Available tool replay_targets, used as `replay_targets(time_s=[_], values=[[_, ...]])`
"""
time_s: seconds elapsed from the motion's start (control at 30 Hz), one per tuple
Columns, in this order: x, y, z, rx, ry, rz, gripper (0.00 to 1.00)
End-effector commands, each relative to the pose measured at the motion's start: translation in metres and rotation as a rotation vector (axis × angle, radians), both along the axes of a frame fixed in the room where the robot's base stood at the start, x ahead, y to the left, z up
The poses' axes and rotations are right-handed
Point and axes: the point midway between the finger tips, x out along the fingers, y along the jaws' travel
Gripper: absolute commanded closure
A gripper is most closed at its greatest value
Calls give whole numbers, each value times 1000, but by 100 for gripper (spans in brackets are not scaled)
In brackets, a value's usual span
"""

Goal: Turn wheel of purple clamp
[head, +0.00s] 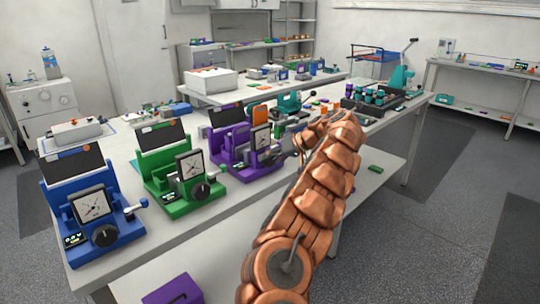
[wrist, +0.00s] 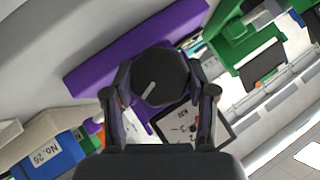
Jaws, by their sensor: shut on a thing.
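The purple clamp (head: 231,149) stands on the near bench, third in a row of similar clamps. It has a dark panel, a square dial and a purple base. In the wrist view its purple body (wrist: 135,45) runs diagonally, and its black wheel (wrist: 158,78) with a grey pointer line faces the camera. My gripper (wrist: 158,84) has a finger on each side of the wheel and is shut on it. The white dial (wrist: 180,125) shows partly behind the right finger. In the head view the wheel is not clear, and my arm covers the area to the right.
A green clamp (head: 180,176) and a blue clamp (head: 92,212) stand to the left on the same bench. An orange block (head: 260,112) is close behind the purple clamp. A teal press (head: 400,76) stands at the far right end. The floor at right is clear.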

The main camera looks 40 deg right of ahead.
Motion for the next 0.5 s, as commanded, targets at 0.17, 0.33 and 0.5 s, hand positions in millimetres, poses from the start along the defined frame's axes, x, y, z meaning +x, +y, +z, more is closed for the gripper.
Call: replay_targets(time_s=[0.17,0.33,0.5], values=[[0,-1,1,54,1,-3,78],[0,0,0,88,0,-1,78],[0,0,-1,103,0,0,78]])
